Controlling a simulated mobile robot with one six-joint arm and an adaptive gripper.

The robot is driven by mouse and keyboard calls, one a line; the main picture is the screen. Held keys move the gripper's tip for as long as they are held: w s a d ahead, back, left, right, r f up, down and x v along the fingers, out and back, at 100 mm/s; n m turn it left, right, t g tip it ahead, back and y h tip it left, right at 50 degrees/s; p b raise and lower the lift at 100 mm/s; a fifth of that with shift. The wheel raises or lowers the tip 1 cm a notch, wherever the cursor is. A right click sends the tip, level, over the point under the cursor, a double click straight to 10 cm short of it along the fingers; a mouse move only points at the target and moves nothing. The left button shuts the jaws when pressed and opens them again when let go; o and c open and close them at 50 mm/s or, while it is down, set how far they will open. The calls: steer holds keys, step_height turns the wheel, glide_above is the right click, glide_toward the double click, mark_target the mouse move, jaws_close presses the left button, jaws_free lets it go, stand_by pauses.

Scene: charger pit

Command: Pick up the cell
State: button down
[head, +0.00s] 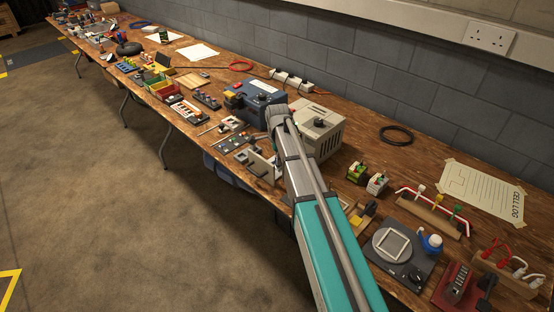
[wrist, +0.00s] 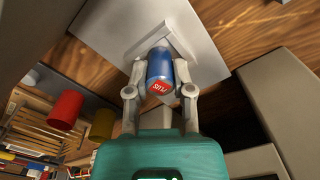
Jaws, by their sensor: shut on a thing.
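The cell (wrist: 160,68) is a small blue cylinder with a red label on its near end, seen in the wrist view. My gripper (wrist: 161,80) is shut on it, one finger on each side. A pale grey plate with a raised bracket (wrist: 172,38) lies just behind the cell. I cannot tell whether the cell touches it. In the head view, my arm reaches out over the bench, and I cannot make out the gripper or the cell there.
The long wooden bench (head: 358,185) is crowded. A beige box (head: 322,135) and a blue unit (head: 257,96) stand near my arm's far end. A red cylinder (wrist: 66,110) and a yellow one (wrist: 102,124) show left in the wrist view. Open floor (head: 110,210) lies left.

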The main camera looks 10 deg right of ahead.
steer(key=shift+r+p, duration=1.25)
steer(key=shift+r, duration=0.1)
steer(key=s+d+r+p, duration=0.1)
steer(key=s+r+p, duration=0.9)
steer(key=s, duration=0.4)
steer(key=shift+d+r, duration=0.1)
